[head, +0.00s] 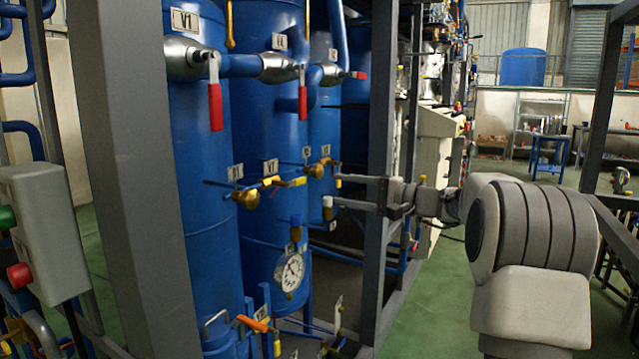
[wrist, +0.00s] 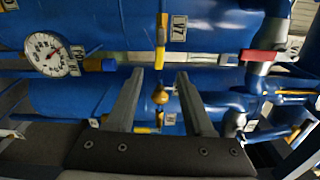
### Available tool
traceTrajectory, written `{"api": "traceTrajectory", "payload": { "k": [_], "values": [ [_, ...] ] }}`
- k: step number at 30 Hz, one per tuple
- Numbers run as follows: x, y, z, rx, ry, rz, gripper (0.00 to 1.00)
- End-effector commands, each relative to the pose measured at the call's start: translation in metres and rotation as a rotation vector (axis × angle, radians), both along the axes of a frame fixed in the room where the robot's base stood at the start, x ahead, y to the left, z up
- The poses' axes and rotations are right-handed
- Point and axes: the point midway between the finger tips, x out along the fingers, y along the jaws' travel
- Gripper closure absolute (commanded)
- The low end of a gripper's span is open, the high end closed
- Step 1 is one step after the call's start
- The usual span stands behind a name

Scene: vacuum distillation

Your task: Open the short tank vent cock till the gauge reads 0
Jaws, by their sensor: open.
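In the head view, brass cocks with yellow handles sit on the blue tanks; one brass cock (head: 250,196) is at the left and another (head: 317,170) is further right. I cannot tell for sure which is the short tank's vent cock. The round white gauge (head: 291,271) hangs below them; its needle reading is too small to tell. It also shows in the wrist view (wrist: 48,53). My gripper (head: 340,191) is open, right of the cocks, its fingers pointing left. In the wrist view, a brass cock body (wrist: 160,95) shows between the fingers and a yellow handle (wrist: 162,38) beyond them.
Large valves with red handles (head: 216,107) (head: 302,88) sit higher on the tanks. A grey frame post (head: 384,100) stands close to my arm. A control box (head: 42,230) with green and red buttons is at the left. The green floor at the right is partly open.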

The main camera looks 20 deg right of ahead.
Motion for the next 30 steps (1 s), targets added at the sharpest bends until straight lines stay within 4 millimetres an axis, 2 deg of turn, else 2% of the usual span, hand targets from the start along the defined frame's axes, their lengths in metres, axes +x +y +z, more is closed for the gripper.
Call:
{"api": "traceTrajectory", "payload": {
  "k": [1,6,13,26,29,30],
  "values": [
    [-0.008,-0.009,0.002,0.000,0.002,-0.004,0.47],
    [-0.025,-0.026,0.001,-0.002,0.000,-0.003,0.47],
    [-0.033,-0.033,0.000,0.000,0.000,0.000,0.47],
    [-0.033,-0.031,0.000,-0.003,0.002,0.002,0.47],
    [-0.038,-0.016,0.000,-0.029,0.029,0.021,0.47],
    [-0.041,-0.005,-0.001,-0.051,0.051,0.034,0.47]
  ]
}}
